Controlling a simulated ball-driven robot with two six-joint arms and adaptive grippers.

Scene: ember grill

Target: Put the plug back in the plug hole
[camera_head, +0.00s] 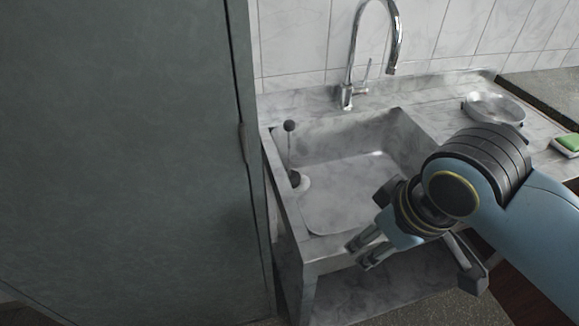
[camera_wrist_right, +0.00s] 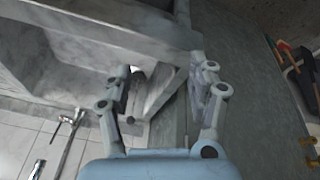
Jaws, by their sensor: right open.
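A dark round plug (camera_head: 295,178) shows at the left side of the sink basin, beside or over a pale ring (camera_head: 304,184) that looks like the plug hole. I cannot tell how the plug sits on it. A thin stem or chain runs up from the plug to a dark ball (camera_head: 289,126) near the basin's back left corner. My right gripper (camera_head: 358,254) is open and empty at the sink's front edge, to the right of and nearer than the plug. Its spread fingers also show in the right wrist view (camera_wrist_right: 163,75). My left gripper is not in view.
The stone sink (camera_head: 350,205) has a chrome tap (camera_head: 347,95) behind it. A metal dish (camera_head: 494,107) and a green sponge (camera_head: 568,143) lie on the right counter. A tall grey cabinet (camera_head: 120,150) stands close on the left. The basin is otherwise clear.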

